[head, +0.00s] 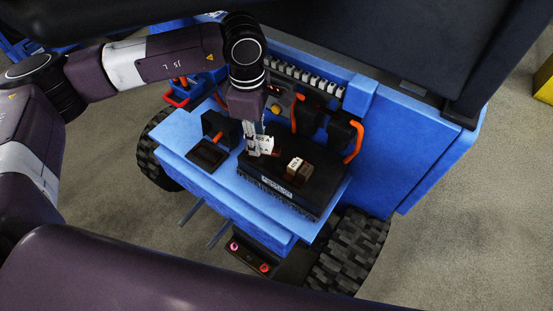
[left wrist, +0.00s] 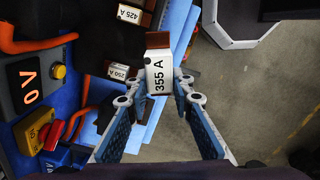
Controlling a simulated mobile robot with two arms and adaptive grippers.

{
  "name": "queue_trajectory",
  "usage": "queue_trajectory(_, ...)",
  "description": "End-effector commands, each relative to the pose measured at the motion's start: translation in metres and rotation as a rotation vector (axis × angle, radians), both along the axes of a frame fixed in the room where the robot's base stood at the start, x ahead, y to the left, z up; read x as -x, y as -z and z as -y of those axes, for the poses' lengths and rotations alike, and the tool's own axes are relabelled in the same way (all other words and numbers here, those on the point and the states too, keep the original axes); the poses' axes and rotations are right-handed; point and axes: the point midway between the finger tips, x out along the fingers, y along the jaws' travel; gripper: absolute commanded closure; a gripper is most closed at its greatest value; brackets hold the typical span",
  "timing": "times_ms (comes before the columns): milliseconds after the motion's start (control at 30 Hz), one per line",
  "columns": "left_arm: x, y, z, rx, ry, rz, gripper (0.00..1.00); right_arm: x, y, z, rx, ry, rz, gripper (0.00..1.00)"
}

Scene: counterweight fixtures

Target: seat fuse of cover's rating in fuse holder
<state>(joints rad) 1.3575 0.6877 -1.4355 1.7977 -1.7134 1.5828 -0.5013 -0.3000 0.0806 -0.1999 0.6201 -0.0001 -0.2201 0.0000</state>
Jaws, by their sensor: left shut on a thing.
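My left gripper (head: 252,138) is shut on a white fuse (head: 265,145) above the left part of a black rack (head: 285,195) on the blue cart. In the left wrist view the gripper (left wrist: 155,88) has its fingers on either side of this fuse (left wrist: 157,78), which reads "355 A" and has a brown end. Two other fuses stand apart from it, one reading "425 A" (left wrist: 130,13) and one "250 A" (left wrist: 118,72). A small black fixture with a raised flap (head: 213,124) and a dark base (head: 207,155) is left of the rack; I cannot read a rating there. My right gripper is not in view.
A panel with an orange "0 V" display (left wrist: 30,85) and a yellow button (left wrist: 59,71) stands behind the rack. Black parts with orange handles (head: 353,145) stand at the rack's back right. Blue shelf (head: 175,137) is bare at the left.

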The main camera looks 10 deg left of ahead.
Motion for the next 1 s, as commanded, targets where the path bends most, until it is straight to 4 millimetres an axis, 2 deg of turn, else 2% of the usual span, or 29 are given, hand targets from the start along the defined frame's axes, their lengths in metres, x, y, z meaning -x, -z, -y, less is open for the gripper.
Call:
queue_trajectory(300,-0.037,0.029,0.015,-0.011,-0.617,-0.014,0.96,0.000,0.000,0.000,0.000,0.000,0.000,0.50)
queue_trajectory(500,-0.054,0.045,0.022,-0.022,-0.957,-0.015,0.96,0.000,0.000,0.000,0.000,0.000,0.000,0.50)
queue_trajectory(700,-0.063,0.055,0.025,-0.028,-1.157,-0.014,0.96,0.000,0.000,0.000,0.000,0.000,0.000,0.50)
queue_trajectory(1000,-0.066,0.057,0.025,-0.028,-1.211,-0.013,0.96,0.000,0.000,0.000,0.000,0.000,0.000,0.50)
